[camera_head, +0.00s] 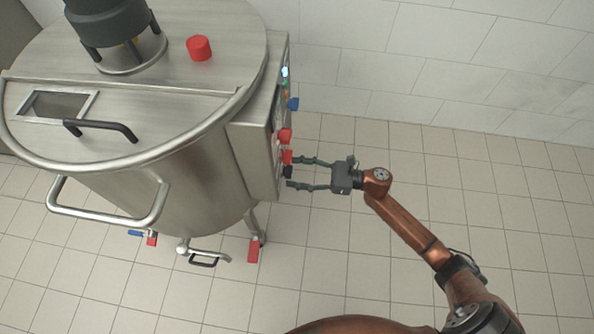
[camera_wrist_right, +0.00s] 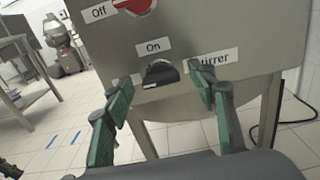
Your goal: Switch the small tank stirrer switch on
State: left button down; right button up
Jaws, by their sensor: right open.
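The small tank (camera_head: 190,175) is a steel vessel at the left of the head view, with a control box (camera_head: 258,150) on its right side. The stirrer switch is a black knob (camera_wrist_right: 160,73) in the wrist view, with an "On" label above it and a partly covered "Stirrer" label at its right. It also shows small in the head view (camera_head: 288,172). My right gripper (camera_wrist_right: 164,80) is open, with its fingertips on either side of the knob. I cannot tell whether they touch it. My left gripper is out of view.
A red switch (camera_wrist_right: 133,5) with an "Off" label is just above the knob. More red knobs (camera_head: 285,135) and a blue knob (camera_head: 293,104) stick out farther along the box. A tiled wall (camera_head: 430,60) stands behind. The floor (camera_head: 400,220) around my right arm is clear.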

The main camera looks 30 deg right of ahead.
jog(key=shift+c, duration=0.4)
jog(key=c, duration=1.1)
